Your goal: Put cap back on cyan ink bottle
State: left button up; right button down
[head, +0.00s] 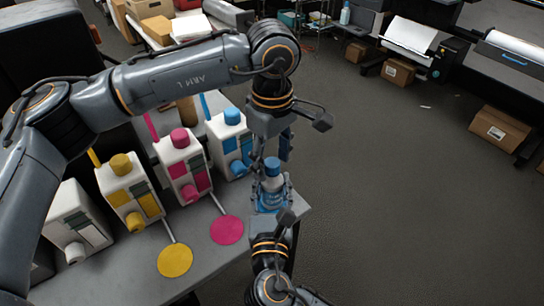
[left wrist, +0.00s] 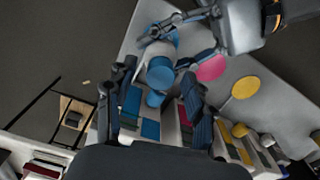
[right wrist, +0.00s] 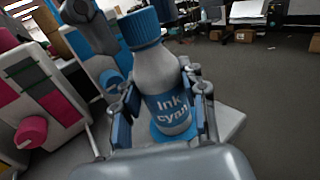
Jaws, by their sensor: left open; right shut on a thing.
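The cyan ink bottle (right wrist: 165,95) is a white bottle labelled "Ink cyan", standing upright near the table's corner. It also shows in the head view (head: 271,181). Its blue cap (right wrist: 140,28) sits on the bottle's neck; how tightly it sits I cannot tell. The cap also shows in the head view (head: 272,165) and left wrist view (left wrist: 160,73). My right gripper (head: 272,200) is shut around the bottle's body. My left gripper (head: 273,155) is open, pointing down just above the cap, its fingers to either side. No contact with the cap shows.
A cyan dispenser (head: 229,142) stands close left of the bottle, beside magenta (head: 184,166) and yellow (head: 128,192) ones. Magenta (head: 227,230) and yellow (head: 175,260) discs lie on the grey table (head: 204,268). The floor right of the table is clear.

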pick_arm(q)
jog(key=shift+r, duration=2.3)
jog(key=shift+c, duration=0.2)
jog(key=n, duration=0.2)
jog(key=r+n, duration=0.1)
jog(key=n, duration=0.1)
jog(key=shift+n, duration=0.4)
jog(key=n, duration=0.2)
jog(key=r+n, duration=0.1)
jog(key=n, duration=0.4)
jog(key=r+n, duration=0.1)
jog(key=n, duration=0.3)
jog(key=shift+r, duration=0.2)
jog(key=shift+f, duration=4)
